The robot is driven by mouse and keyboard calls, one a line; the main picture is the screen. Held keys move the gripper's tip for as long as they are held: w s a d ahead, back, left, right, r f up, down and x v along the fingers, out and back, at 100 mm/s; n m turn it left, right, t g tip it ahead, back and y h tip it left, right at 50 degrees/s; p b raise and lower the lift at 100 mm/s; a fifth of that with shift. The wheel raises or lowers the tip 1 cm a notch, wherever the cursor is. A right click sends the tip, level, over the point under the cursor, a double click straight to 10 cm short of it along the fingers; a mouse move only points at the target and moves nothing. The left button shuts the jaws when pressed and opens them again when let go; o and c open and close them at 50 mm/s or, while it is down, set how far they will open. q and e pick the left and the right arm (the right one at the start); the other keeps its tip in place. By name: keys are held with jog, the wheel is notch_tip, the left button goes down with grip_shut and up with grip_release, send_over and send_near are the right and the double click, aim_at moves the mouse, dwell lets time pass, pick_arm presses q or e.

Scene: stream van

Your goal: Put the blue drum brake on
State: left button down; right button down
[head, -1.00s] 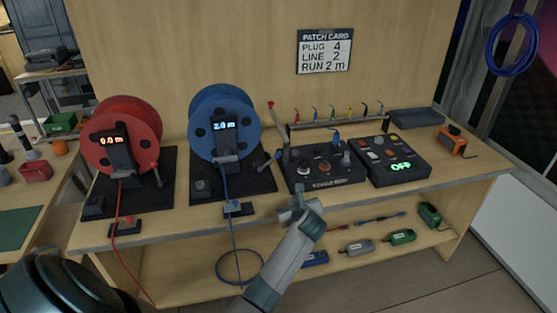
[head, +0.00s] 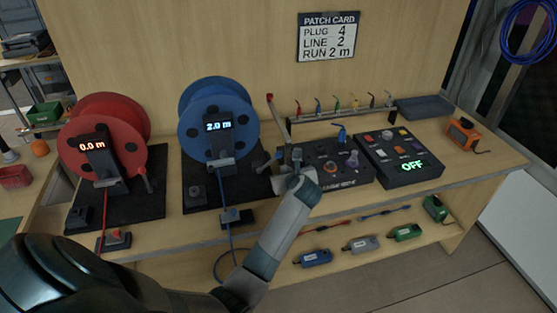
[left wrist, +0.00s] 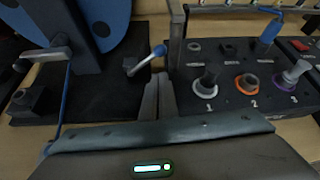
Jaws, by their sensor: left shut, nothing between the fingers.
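The blue drum (head: 219,115) stands on a black base, its display reading 2.0 m. A short lever with a blue tip (left wrist: 150,55) leans up at the base's right side; it also shows in the head view (head: 267,163). A dark block with a knob (head: 195,194) sits on the base's front left. I cannot tell for certain which of these is the brake. My left gripper (head: 297,160) is shut and empty, over the gap between the blue drum's base and the socket panel. Its fingers (left wrist: 158,97) point just right of the lever, apparently apart from it.
The black socket panel (head: 345,180) with coloured rings lies right of the gripper. A tall red-tipped lever (head: 275,115) rises close behind the gripper. A switch box (head: 400,165) reads OFF. The red drum (head: 103,135) stands at left. A blue cable runs down from the blue drum.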

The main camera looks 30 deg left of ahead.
aim_at(270, 162)
pick_arm(q)
jog(key=shift+s+d+r, duration=0.15)
jog(key=shift+p+x, duration=0.55)
jog(key=shift+x, duration=4.55)
